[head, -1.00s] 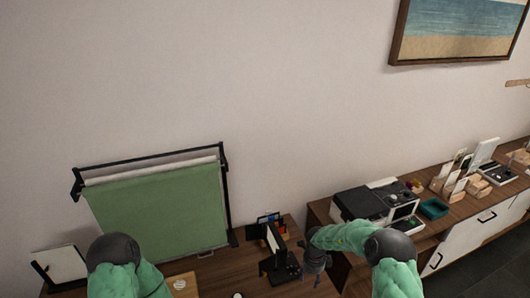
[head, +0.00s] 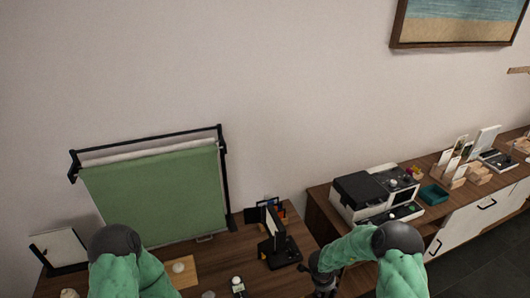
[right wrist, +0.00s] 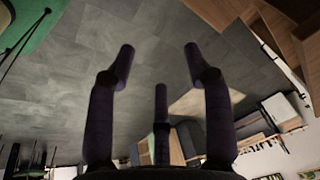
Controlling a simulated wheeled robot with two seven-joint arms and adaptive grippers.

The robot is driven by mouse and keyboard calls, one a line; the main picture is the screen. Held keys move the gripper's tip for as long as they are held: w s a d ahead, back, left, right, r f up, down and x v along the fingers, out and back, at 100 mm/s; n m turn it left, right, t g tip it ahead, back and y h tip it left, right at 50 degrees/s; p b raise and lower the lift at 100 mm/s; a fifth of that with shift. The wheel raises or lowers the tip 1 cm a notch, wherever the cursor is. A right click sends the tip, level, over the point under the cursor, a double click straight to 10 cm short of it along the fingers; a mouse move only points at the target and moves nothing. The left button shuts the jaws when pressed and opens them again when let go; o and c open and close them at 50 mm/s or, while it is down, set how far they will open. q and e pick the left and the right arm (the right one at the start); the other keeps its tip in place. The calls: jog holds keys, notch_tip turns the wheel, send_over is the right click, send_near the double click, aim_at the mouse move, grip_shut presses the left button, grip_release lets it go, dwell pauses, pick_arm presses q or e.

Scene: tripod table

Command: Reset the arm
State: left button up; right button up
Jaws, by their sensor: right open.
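My right arm (head: 360,245) comes in at the lower right of the head view, in a green sleeve with a dark joint. My right gripper (head: 323,283) is at the bottom edge there, partly cut off, right of the desk's black stand. In the right wrist view my right gripper (right wrist: 158,52) has its dark fingers spread, with nothing between them and grey floor behind. My left arm (head: 117,255) shows at the lower left of the head view. Its gripper is out of the picture.
A wooden desk (head: 228,262) holds a green backdrop on a black frame (head: 155,195), a black stand (head: 280,250) and small items. A cabinet (head: 465,225) on the right carries a printer-like machine (head: 375,197), a teal tray (head: 434,194) and wooden holders. A gap lies between them.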

pick_arm(q)
notch_tip(320, 180, down, 9)
jog(key=b, duration=0.8)
pick_arm(e)
jog(key=s+a+f+n+y, duration=0.2)
jog(key=s+a+f+n, duration=0.1)
jog(key=s, duration=0.5)
jog(key=s+a+f+n+y, duration=0.2)
jog(key=s+a+f+n, duration=0.1)
jog(key=s+a+n, duration=0.3)
jog(key=s+a+f+n+y, duration=0.3)
jog(key=s+n, duration=0.4)
jog(key=s, duration=0.4)
jog(key=shift+a+f+g, duration=0.4)
jog(key=shift+a+f, duration=0.2)
jog(key=shift+a, duration=0.1)
pick_arm(q)
jog(key=shift+r, duration=0.1)
